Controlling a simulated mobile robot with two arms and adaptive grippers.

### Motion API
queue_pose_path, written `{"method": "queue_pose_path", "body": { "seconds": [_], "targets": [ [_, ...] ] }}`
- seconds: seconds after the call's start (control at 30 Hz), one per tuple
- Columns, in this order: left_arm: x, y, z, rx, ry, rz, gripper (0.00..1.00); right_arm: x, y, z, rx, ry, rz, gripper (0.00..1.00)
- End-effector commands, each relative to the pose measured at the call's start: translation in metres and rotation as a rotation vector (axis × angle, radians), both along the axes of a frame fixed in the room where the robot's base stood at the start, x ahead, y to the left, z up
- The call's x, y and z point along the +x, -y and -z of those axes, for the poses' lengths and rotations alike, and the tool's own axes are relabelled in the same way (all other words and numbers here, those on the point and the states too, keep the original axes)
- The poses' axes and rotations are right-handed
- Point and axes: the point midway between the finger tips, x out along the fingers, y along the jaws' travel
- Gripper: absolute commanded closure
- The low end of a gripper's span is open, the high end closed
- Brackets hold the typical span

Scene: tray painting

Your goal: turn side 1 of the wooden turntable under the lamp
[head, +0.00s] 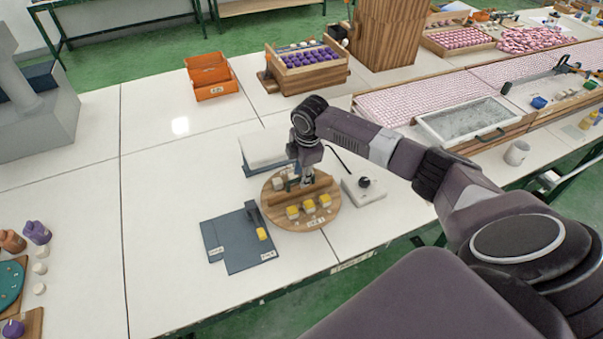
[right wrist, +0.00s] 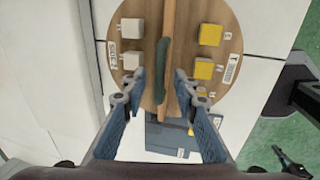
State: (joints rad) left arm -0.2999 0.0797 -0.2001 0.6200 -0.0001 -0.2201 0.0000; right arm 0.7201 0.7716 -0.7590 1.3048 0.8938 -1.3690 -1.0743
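The round wooden turntable (head: 276,215) stands on the white table, with an upright wooden divider (right wrist: 168,25) across its middle. Side 1, with its label (head: 315,222) and several yellow blocks (head: 309,206), faces the front edge in the head view. White blocks (right wrist: 131,28) stand on the other half, beside the "SIDE 2" label (right wrist: 112,55). My right gripper (head: 307,179) is over the turntable; in the right wrist view (right wrist: 161,82) its fingers are spread on either side of the divider, with visible gaps. My left gripper is not in view. No clearly recognisable lamp shows.
A white slab on a dark base (head: 265,148) stands behind the turntable. A white box with a black knob (head: 365,190) is close on its right. The table's left-middle is clear.

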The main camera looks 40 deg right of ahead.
Motion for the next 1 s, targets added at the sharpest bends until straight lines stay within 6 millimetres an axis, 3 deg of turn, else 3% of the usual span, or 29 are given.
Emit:
{"method": "queue_pose_path", "body": {
  "seconds": [0.13, 0.4, 1.0],
  "targets": [
    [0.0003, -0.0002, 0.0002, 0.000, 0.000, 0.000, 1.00, -0.0002, 0.0001, 0.0002, 0.000, 0.000, 0.000, 0.73],
    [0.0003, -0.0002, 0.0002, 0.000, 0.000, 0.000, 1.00, -0.0003, 0.0003, -0.0001, -0.001, -0.001, 0.000, 1.00],
    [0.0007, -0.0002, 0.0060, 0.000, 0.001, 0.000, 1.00, 0.0056, 0.0005, 0.0014, 0.000, 0.000, -0.020, 1.00]
  ]
}}
